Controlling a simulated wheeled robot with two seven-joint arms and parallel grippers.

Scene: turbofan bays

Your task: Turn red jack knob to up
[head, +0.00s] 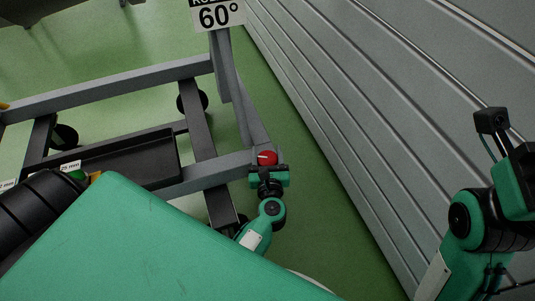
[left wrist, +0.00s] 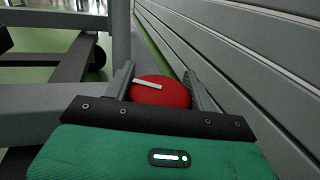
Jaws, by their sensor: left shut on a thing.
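The red jack knob (head: 267,158) sits at the right end of the grey frame's lower beam, at the foot of the slanted post. My left gripper (head: 269,168) is at it, shut on its sides. In the left wrist view the red knob (left wrist: 162,95) is between the two grey fingers (left wrist: 160,92). The knob's white pointer mark lies nearly level there, running from its centre to the left; in the head view it also points left. My right arm shows at the right edge of the head view, but its fingers are not in view.
The grey wheeled frame (head: 120,85) carries a black tray (head: 115,158) and a "60°" sign (head: 217,15). A ribbed grey wall (head: 340,110) runs close along the right of the knob. A strip of green floor (head: 305,170) lies between.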

